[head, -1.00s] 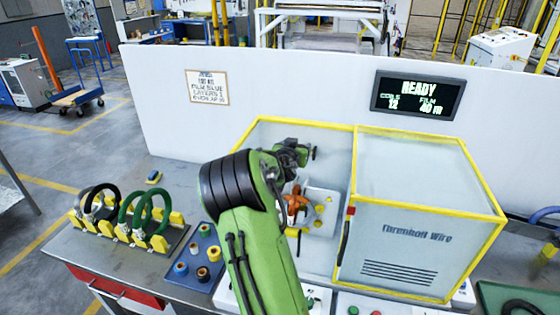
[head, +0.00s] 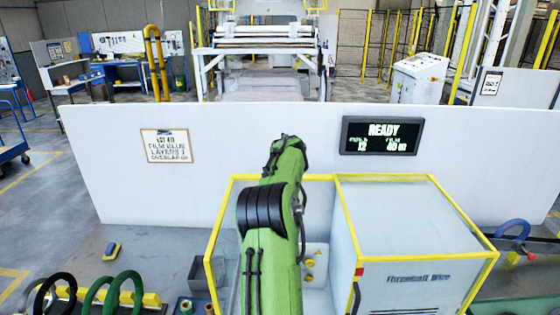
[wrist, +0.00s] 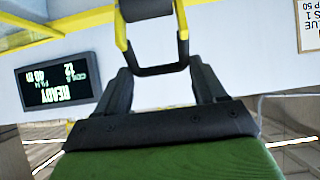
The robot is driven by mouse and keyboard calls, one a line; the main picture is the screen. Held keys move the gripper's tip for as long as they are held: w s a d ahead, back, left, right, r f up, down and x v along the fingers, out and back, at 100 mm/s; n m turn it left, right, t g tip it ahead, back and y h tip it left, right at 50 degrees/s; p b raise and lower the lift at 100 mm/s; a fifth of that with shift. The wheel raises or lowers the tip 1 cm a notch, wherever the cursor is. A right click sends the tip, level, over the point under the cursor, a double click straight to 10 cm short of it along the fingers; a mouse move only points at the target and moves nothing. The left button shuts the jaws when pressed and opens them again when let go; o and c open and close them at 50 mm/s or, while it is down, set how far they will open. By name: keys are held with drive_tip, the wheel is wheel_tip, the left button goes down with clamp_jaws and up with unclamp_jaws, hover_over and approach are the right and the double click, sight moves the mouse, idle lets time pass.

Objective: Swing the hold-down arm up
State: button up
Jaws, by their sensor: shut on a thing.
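In the wrist view, my gripper (wrist: 160,80) is shut on a black U-shaped handle (wrist: 160,70), its fingers at the two sides of the handle. The handle joins the yellow-sided end of what appears to be the hold-down arm (wrist: 182,18), with a dark grey part between its sides. In the head view, my own green arm reaches up over the yellow-framed machine (head: 270,178). It hides my gripper, the handle and the hold-down arm there.
A closed box marked Threnhoff Wire (head: 415,225) forms the machine's right side. A white wall (head: 240,140) behind carries a READY display (head: 380,135) and a paper sign (head: 166,146). Coils on a rack (head: 95,292) stand at lower left. A small dark bin (head: 200,275) stands left of the machine.

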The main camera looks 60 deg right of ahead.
drive_tip(key=shift+w+d+g+y+p, duration=0.15)
drive_tip(key=shift+w+d+g+y, duration=0.1)
drive_tip(key=shift+d, duration=0.25)
drive_tip(key=shift+w+d+g+y+p, duration=0.15)
drive_tip(key=shift+d+y, duration=0.1)
drive_tip(key=shift+d, duration=0.25)
drive_tip(key=o, duration=1.3)
drive_tip(key=shift+d, duration=0.1)
drive_tip(key=shift+r, duration=0.1)
drive_tip(key=shift+s+a+r, duration=0.1)
drive_tip(key=shift+a+r, duration=0.1)
drive_tip(key=shift+a, duration=0.05)
drive_tip(key=b+v, duration=0.4)
drive_tip(key=v, duration=1.1)
drive_tip(key=shift+s, duration=0.1)
drive_tip(key=shift+a, duration=0.1)
